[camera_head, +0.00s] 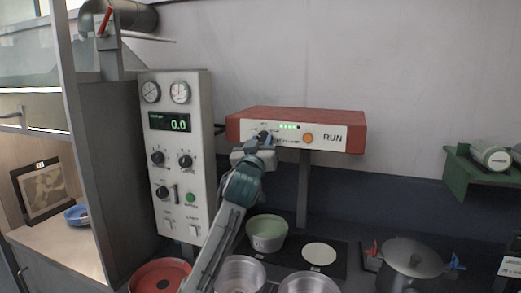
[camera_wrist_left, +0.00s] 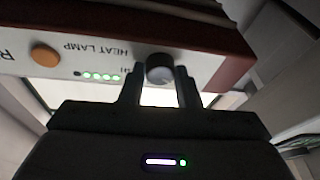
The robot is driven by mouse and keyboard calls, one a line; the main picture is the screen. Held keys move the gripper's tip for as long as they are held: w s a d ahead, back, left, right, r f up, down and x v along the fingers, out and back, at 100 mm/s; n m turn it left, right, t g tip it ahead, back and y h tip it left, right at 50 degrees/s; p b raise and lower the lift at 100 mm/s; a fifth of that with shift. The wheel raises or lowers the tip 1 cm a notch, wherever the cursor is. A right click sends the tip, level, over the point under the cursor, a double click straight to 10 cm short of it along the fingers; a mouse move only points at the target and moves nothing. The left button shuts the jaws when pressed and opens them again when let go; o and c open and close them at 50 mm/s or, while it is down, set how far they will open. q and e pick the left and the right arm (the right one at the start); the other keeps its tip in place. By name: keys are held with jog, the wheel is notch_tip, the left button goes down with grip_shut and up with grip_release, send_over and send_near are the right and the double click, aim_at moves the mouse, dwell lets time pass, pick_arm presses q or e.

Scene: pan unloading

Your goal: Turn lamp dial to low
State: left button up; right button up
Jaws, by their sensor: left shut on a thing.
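The heat lamp (camera_head: 355,139) is a long red box with a white front panel above the counter. Its panel carries the words HEAT LAMP, a dark round dial (camera_wrist_left: 160,66), a row of several lit green lights (camera_wrist_left: 100,76) and an orange button (camera_head: 308,138). My left gripper (camera_wrist_left: 160,82) is shut on the dial, one finger on each side, seen upside down in the wrist view. In the head view the left gripper (camera_head: 266,139) reaches up to the panel and partly hides the dial. The dial's pointer setting is too small to read. My right gripper is not in view.
A grey control panel (camera_head: 203,105) with gauges and knobs stands left of the lamp. Below are a green-filled pot (camera_head: 267,243), metal pans (camera_head: 241,273), a red pan (camera_head: 146,273) and a lidded pot (camera_head: 411,259). A green shelf (camera_head: 470,171) is at right.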

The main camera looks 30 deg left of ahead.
pick_arm(q)
jog(key=shift+n, duration=0.3)
jog(key=o, duration=1)
jog(key=shift+c, duration=0.2)
jog(key=shift+s+d+f+b, duration=0.15)
jog(key=shift+s+f+b, duration=0.05)
jog(key=shift+s+b, duration=0.1)
jog(key=b+v, duration=0.3)
jog(key=v, duration=0.7)
